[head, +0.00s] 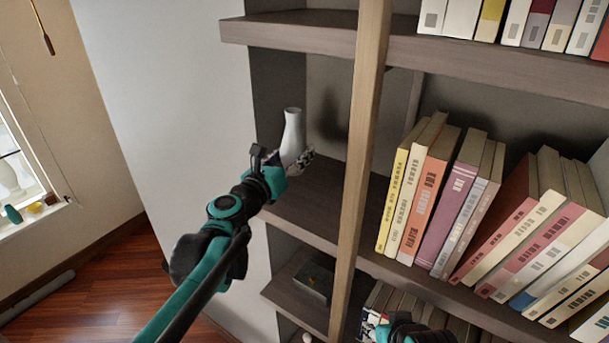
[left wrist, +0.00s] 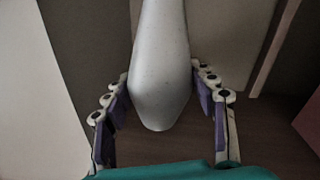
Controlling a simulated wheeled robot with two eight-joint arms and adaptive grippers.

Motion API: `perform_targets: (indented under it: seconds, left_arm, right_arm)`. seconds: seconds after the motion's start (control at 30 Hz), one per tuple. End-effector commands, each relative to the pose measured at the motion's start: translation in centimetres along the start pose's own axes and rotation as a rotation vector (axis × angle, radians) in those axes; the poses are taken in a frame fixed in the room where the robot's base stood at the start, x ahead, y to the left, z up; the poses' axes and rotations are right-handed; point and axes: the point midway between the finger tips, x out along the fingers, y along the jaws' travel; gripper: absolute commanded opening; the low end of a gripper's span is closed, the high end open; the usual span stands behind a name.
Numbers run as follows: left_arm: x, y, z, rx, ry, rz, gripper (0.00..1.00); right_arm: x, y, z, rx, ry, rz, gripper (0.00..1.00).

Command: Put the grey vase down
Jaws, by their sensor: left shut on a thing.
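The grey vase (head: 292,132) is upright, narrow-necked, and stands out at the left end of the middle shelf's bay. My left gripper (head: 299,160) is shut on its lower body. In the left wrist view the vase (left wrist: 160,65) is between the purple-padded fingers, its rounded base towards me. The middle shelf board (head: 315,208) lies below it.
A wooden upright (head: 357,150) stands just right of the vase. Leaning books (head: 425,190) fill the shelf beyond it. An upper shelf (head: 300,35) is overhead, and a white wall (head: 170,90) is at left. Bare board shows around the vase.

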Motion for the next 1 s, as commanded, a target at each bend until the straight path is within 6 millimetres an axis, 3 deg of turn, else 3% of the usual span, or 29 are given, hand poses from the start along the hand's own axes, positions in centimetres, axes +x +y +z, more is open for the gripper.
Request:
perform_targets:
  seconds: [0.4,0.83,0.87,0.9,1.0]
  left_arm:
    - [0.0,1.3,-5.2,0.0,0.0,0.0,0.18]
    - [0.0,1.5,-6.0,0.0,0.0,0.0,0.18]
    - [0.0,1.5,-5.9,0.0,0.0,0.0,0.65]
    - [0.0,1.5,-5.8,0.0,0.0,0.0,0.75]
    - [0.0,1.5,-5.8,0.0,0.0,0.0,0.78]
  right_arm:
    - [-0.1,0.0,-0.1,0.0,0.0,0.0,0.4]
    - [0.3,0.0,0.2,0.0,0.0,0.0,0.4]
    - [0.2,0.0,0.1,0.0,0.0,0.0,0.4]
    - [0.1,0.0,0.1,0.0,0.0,0.0,0.4]
    - [0.1,0.0,0.1,0.0,0.0,0.0,0.4]
